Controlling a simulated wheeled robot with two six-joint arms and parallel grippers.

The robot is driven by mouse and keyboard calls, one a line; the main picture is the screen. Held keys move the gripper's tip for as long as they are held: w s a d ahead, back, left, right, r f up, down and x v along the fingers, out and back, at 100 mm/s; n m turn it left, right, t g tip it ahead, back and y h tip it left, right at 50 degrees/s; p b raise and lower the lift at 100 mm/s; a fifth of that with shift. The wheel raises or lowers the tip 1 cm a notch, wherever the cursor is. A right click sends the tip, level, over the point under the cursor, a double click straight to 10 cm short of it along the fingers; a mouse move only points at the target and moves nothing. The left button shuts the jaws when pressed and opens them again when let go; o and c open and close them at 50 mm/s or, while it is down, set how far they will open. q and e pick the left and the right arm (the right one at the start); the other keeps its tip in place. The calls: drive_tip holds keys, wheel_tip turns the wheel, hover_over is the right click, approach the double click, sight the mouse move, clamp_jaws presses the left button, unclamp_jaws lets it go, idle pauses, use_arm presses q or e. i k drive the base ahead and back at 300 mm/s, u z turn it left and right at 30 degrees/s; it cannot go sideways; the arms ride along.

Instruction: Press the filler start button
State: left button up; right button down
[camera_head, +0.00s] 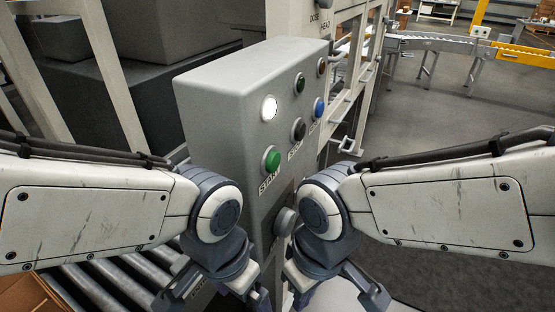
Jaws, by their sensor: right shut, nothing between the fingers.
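The green START button (272,160) is on the front face of a grey control box (225,95) in the middle of the head view, with a START label (269,185) under it. My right gripper (305,298) is low at the bottom edge, below and to the right of the button. It is shut and empty, apart from the button, with its fingertips partly cut off. My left gripper (245,297) is also low at the bottom edge, below the button; its fingers are mostly hidden or cut off. Neither gripper covers the button.
A black STOP button (298,130), a blue button (319,107) and a lit white lamp (269,108) are on the same face. A round grey knob (284,222) is lower, between my arms. Rollers (115,283) lie at the lower left. Open floor (450,95) is at the right.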

sight(273, 161)
drive_tip(key=z, duration=0.55)
drive_tip(key=k, duration=1.15)
drive_tip(key=u, duration=0.15)
